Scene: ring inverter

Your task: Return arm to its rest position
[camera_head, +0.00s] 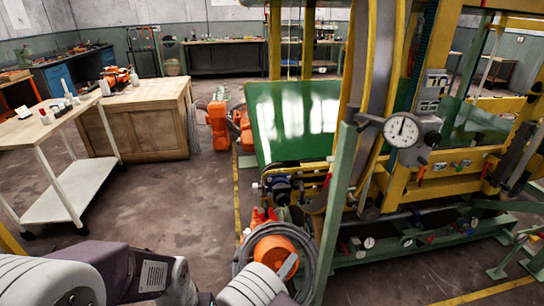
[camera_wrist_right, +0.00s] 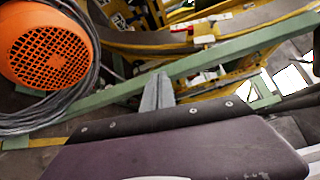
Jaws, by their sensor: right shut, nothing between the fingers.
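My right arm crosses the bottom of the head view, with white and dark purple links. My right gripper (camera_head: 288,266) is small there, its grey tip in front of the orange motor (camera_head: 274,250) and coiled grey hose. In the right wrist view the gripper's grey fingers (camera_wrist_right: 157,92) are together and empty, above its dark purple body. They overlap a green beam in that picture; I cannot tell the gap between them. My left gripper is not in view.
The yellow and green ring inverter (camera_head: 400,185) with a dial gauge (camera_head: 403,130) fills the right side. A white trolley (camera_head: 72,188) and wooden cabinet (camera_head: 150,128) stand at left. Bare floor (camera_head: 185,205) lies between them and the machine. Workbenches line the back.

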